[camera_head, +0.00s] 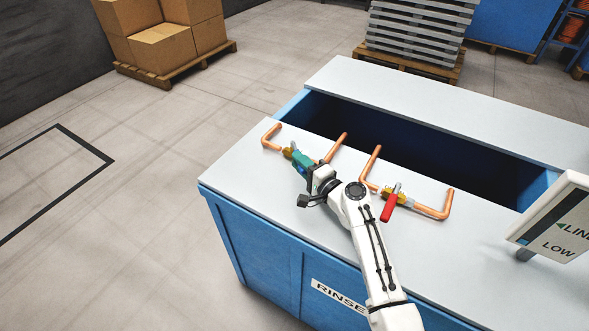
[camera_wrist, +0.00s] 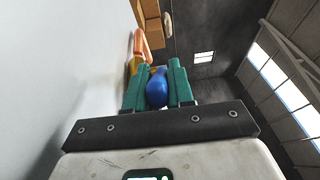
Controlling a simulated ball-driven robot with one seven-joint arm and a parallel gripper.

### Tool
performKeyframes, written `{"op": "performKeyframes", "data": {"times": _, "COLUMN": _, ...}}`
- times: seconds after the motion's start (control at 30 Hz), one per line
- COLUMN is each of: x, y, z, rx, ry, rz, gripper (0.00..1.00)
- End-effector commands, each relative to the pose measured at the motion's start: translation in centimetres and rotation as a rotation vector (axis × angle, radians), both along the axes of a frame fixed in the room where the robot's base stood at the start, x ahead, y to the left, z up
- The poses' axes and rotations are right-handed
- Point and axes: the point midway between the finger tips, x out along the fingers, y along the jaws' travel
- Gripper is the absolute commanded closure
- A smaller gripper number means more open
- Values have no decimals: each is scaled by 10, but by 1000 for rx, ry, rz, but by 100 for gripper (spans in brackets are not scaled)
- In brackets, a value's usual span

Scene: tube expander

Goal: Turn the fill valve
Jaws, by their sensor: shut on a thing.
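The blue-handled valve sits on a copper pipe (camera_head: 333,148) at the left of the counter top; which valve is the fill valve I cannot read. My gripper (camera_head: 300,160) is at this valve in the head view, with its green fingers around the handle. In the wrist view my gripper (camera_wrist: 157,88) is shut on the blue handle (camera_wrist: 157,90), which lies between the two green fingers. Part of the brass valve body (camera_head: 288,153) shows beyond the fingers. A second valve with a red handle (camera_head: 390,206) sits on another copper pipe (camera_head: 432,212) to the right.
The blue tank (camera_head: 270,262) has a pale top (camera_head: 240,165) and a dark open trough (camera_head: 400,150) behind the pipes. A sign reading LOW (camera_head: 556,225) stands at the right. Pallets with boxes (camera_head: 165,45) and grey slats (camera_head: 420,30) stand behind. The floor at left is clear.

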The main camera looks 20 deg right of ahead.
Motion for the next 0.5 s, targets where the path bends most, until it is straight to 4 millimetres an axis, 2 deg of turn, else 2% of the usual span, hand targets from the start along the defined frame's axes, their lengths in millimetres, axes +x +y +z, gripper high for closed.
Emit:
{"op": "performKeyframes", "data": {"times": 0.2, "x": 1, "y": -9, "z": -1, "rx": -1, "ry": -5, "rz": 79, "gripper": 100}}
{"op": "performKeyframes", "data": {"times": 0.5, "x": 0, "y": -11, "z": 2, "rx": -3, "ry": -2, "rz": 118, "gripper": 100}}
